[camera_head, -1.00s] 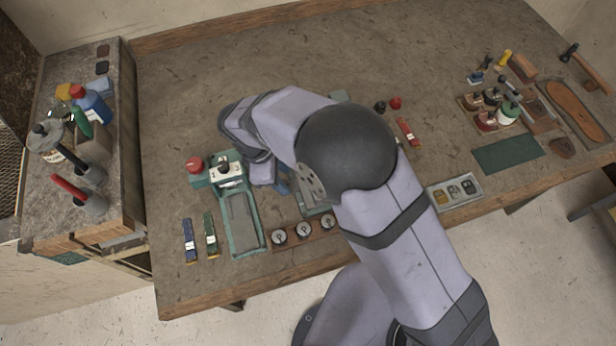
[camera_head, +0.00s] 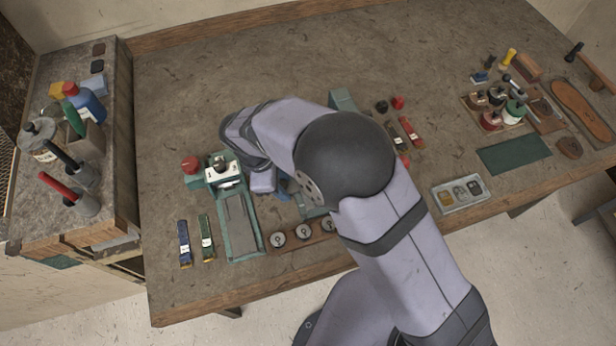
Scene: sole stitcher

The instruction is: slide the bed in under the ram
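A small stitching machine with a white head (camera_head: 225,172) stands at the left of the bench on a green frame. I take the head to be where the ram is, but I cannot make the ram out from above. The grey bed (camera_head: 241,222) lies in a green tray-like guide (camera_head: 257,240) in front of the head, with most of its length exposed toward the bench's front edge. My wrist (camera_head: 263,182) is just right of the head. My gripper's fingers are hidden by my arm, so I see neither their opening nor any contact.
A red knob (camera_head: 190,165) sits left of the head. A blue strip (camera_head: 184,243) and a green strip (camera_head: 205,238) lie left of the guide. Round dials on a wooden block (camera_head: 290,239) stand close on its right. A second green machine (camera_head: 341,98) is partly behind my arm.

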